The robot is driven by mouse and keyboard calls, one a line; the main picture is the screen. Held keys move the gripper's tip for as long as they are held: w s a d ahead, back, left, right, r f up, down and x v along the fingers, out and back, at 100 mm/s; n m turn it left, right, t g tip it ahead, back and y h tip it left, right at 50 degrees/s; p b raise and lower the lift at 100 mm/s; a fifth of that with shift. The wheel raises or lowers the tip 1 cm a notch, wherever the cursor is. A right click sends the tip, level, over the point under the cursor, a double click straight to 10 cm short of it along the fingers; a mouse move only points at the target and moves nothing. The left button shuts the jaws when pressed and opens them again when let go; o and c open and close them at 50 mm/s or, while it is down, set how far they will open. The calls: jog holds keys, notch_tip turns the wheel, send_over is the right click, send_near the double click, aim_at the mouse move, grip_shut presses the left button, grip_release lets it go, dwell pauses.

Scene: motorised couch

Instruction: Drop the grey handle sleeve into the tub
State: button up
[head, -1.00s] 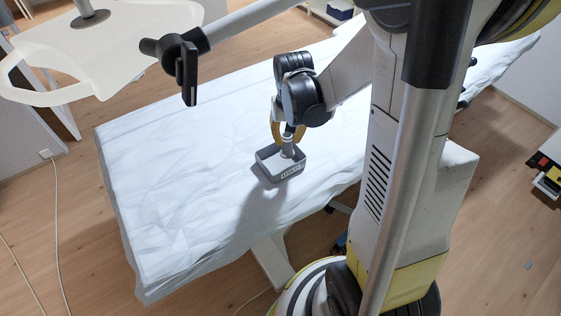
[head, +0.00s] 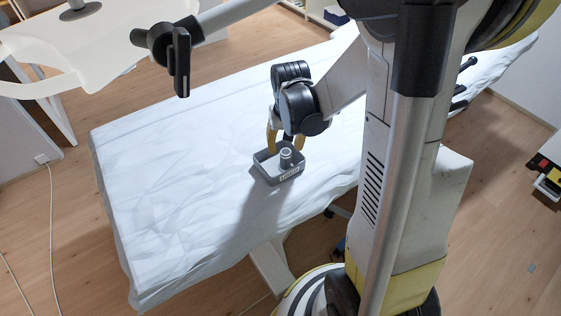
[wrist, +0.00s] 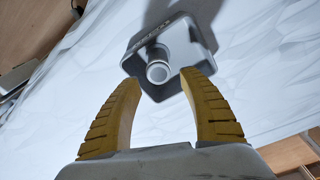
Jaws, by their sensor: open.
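The grey handle sleeve (head: 286,157) is a short hollow tube, and it stands inside the small grey tub (head: 283,178). The tub is low, has a label on its front wall and sits on the white-covered couch. In the wrist view the sleeve (wrist: 158,68) shows its round open end towards the camera, with the tub (wrist: 184,40) around it. My gripper (head: 286,144) is just above the sleeve. Its yellow fingers (wrist: 163,80) are spread apart with nothing between them, in the wrist view one on each side of the sleeve.
The couch (head: 170,180) has a wrinkled white cover, clear to the left of the tub. A pale overhead arm with a black handle (head: 181,62) hangs above its far left. White cables (head: 52,220) lie on the wooden floor at left.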

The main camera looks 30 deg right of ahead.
notch_tip(320, 180, up, 12)
jog(key=s, duration=0.1)
jog(key=shift+s+a+f, duration=0.15)
jog(key=shift+s+a, duration=0.2)
jog(key=s+a+r+n+t, duration=0.3)
jog(key=s+a, duration=0.6)
jog(key=a, duration=0.3)
jog(key=n+t, duration=0.1)
jog(key=t, duration=0.1)
jog(key=shift+a+r+t+y, duration=0.3)
jog(key=shift+a+r, duration=0.1)
